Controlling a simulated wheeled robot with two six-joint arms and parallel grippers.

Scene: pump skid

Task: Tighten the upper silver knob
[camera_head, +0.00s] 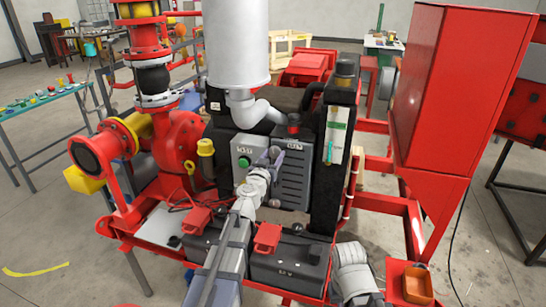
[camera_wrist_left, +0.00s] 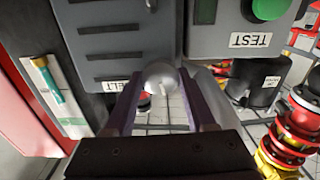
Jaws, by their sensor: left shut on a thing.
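The upper silver knob (camera_wrist_left: 160,77) shows as a bright rounded ball between the two fingers of my left gripper (camera_wrist_left: 163,100) in the left wrist view. The fingers are shut on it from both sides. In the head view my left gripper (camera_head: 271,156) reaches up to the grey louvred cover (camera_head: 293,178), and its fingers hide most of the knob. Another small silver piece (camera_wrist_left: 151,3) shows at the top edge of the left wrist view. My right gripper is not in view.
A grey control box (camera_head: 240,146) with a green button (camera_head: 243,162) stands left of the cover. Two batteries with red terminal covers (camera_head: 267,237) sit below. A red cabinet (camera_head: 449,90) stands to the right, and red pump piping (camera_head: 180,135) to the left.

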